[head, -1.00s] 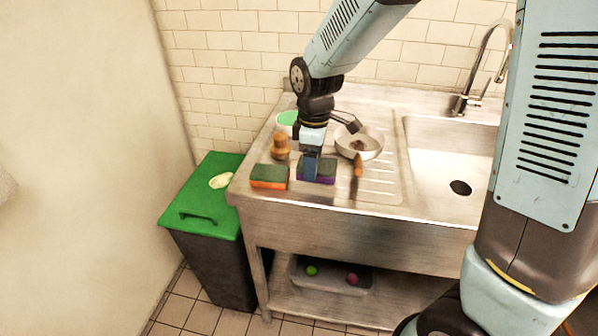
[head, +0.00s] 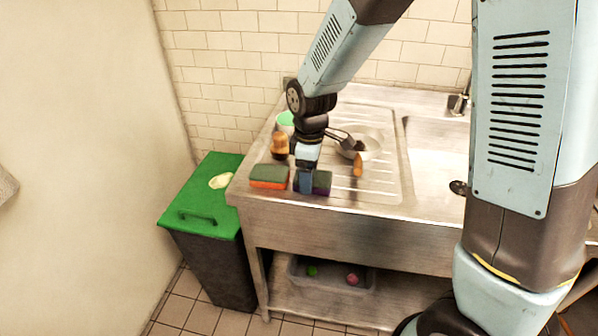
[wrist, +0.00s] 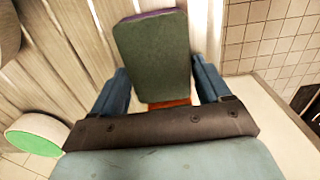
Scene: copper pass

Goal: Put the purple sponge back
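The purple sponge (head: 321,183), purple with a dark green top, is at the counter's front edge, just right of the orange sponge (head: 268,177). My gripper (head: 306,183) points down with its fingers on either side of the purple sponge and looks shut on it. In the wrist view the green top of the purple sponge (wrist: 152,55) fills the space between the fingers (wrist: 160,82), with a purple rim at its far end. A strip of the orange sponge (wrist: 170,103) shows just past its near end. Whether the purple sponge touches the counter is unclear.
An orange-brown handle (head: 358,165) lies to the right. A green-lidded bin (head: 228,165) stands left; a grey tray (head: 362,282) sits below.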

